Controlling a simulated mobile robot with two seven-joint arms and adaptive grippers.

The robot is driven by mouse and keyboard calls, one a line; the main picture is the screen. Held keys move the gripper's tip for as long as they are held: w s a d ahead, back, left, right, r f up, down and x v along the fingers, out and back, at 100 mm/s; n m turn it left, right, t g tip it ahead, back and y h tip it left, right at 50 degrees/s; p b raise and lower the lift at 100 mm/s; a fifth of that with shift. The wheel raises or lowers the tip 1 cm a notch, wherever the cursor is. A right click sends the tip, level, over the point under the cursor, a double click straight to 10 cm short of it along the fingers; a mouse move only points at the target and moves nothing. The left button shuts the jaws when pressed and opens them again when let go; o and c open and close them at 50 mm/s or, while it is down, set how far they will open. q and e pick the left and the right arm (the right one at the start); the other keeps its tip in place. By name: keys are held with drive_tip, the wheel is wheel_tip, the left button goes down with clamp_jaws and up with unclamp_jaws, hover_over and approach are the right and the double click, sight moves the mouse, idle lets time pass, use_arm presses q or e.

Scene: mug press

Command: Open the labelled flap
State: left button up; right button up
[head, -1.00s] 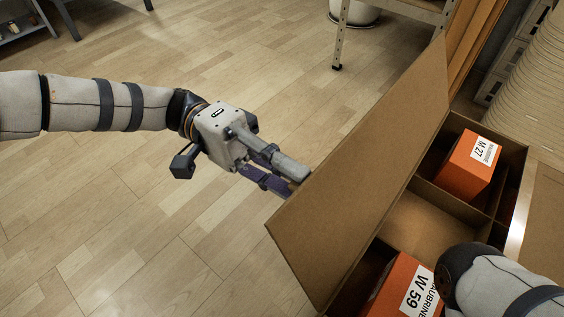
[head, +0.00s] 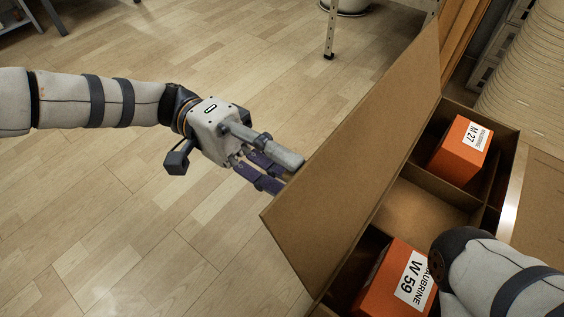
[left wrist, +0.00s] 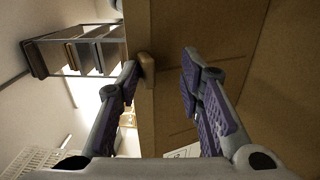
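A brown cardboard flap (head: 355,160) stands raised and tilted along the left side of an open carton (head: 490,115). My left gripper (head: 290,174) is at the flap's outer face, its fingertips partly hidden at the flap's edge. In the left wrist view its fingers (left wrist: 160,72) are apart, with the cardboard panel (left wrist: 165,25) behind them. A small tan tab (left wrist: 147,68) on the panel lies between the fingers, close to the left fingertip. A white label (left wrist: 184,151) shows partly at the bottom. My right arm crosses the carton's near end; its gripper is out of view.
Orange boxes marked M 27 (head: 461,150) and W 59 (head: 395,282) sit in separate carton compartments, with an empty compartment between. A shelf leg (head: 331,30) stands behind the flap. The wooden floor (head: 130,215) around my left arm is clear.

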use_arm(q)
drive_tip(key=shift+a, duration=0.1)
drive_tip(key=v, duration=1.1)
drive_tip(key=shift+w+a, duration=0.25)
drive_tip(key=shift+a, duration=0.1)
